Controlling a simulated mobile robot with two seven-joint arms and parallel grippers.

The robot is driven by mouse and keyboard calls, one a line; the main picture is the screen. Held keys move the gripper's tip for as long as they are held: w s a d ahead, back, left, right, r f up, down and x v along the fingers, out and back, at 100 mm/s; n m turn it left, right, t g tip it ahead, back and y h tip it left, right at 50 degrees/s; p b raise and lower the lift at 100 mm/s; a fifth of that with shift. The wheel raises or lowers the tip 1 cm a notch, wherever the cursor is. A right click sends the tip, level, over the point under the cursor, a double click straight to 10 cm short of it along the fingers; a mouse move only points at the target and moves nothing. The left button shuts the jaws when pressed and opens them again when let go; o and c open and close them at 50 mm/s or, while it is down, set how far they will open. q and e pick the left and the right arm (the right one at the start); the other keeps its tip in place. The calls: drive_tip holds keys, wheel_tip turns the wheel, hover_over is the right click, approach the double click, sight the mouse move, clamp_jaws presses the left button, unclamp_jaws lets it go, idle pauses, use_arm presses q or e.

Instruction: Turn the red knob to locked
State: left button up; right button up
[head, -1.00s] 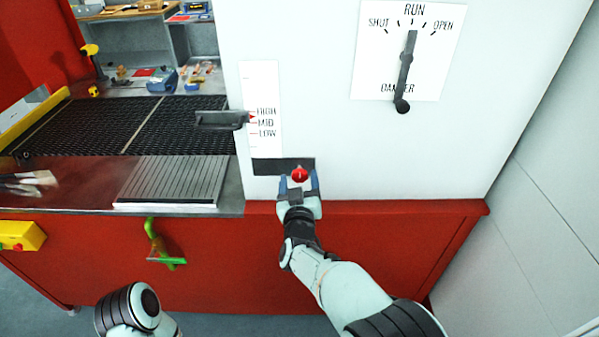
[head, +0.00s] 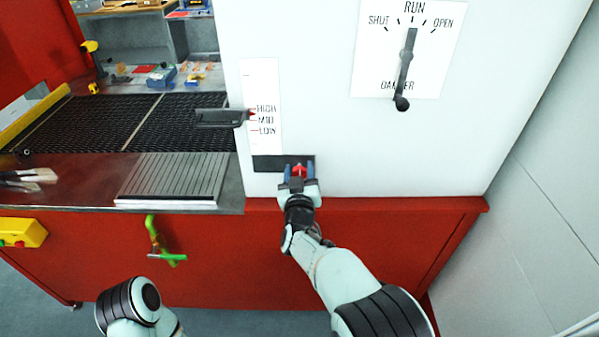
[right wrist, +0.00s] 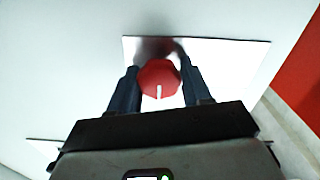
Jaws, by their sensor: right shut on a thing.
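The red knob (head: 299,169) sits low on the white panel (head: 330,130), at a small dark plate (head: 265,163). My right gripper (head: 299,175) is at the knob, with its blue fingers on either side of it and shut on it. In the right wrist view the knob (right wrist: 159,78) is a round red cap with a white pointer line, between the fingertips (right wrist: 158,85). The line points toward the bottom of that picture. No lettering for the knob's positions can be read. My left gripper is out of view.
Above the knob is a dark lever (head: 222,118) on a HIGH/MID/LOW scale. A dial handle (head: 405,70) hangs higher right. The black mesh belt (head: 110,122) lies left. A green-handled valve (head: 160,245) sticks out of the red front (head: 400,250) below.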

drive_tip(key=m+b, duration=0.3)
drive_tip(key=shift+d+m+b, duration=0.1)
drive_tip(key=shift+m+b, duration=0.2)
drive_tip(key=shift+m, duration=0.1)
drive_tip(key=m+b, duration=0.2)
drive_tip(key=m, duration=0.1)
drive_tip(key=shift+m+b, duration=0.3)
drive_tip(key=shift+b, duration=0.1)
drive_tip(key=m+b, duration=0.3)
drive_tip(key=m, duration=0.2)
drive_tip(key=shift+d+m+b, duration=0.15)
drive_tip(key=shift+m+b, duration=0.15)
drive_tip(key=shift+b, duration=0.05)
drive_tip(key=m+b, duration=0.2)
drive_tip(key=m, duration=0.2)
use_arm(q)
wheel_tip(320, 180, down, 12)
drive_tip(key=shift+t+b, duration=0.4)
drive_tip(key=shift+b, duration=0.05)
use_arm(e)
drive_tip(key=shift+m, duration=0.3)
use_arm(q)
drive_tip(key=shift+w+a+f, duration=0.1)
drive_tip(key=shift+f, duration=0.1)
use_arm(e)
drive_tip(key=shift+m, duration=0.3)
drive_tip(key=o, duration=1)
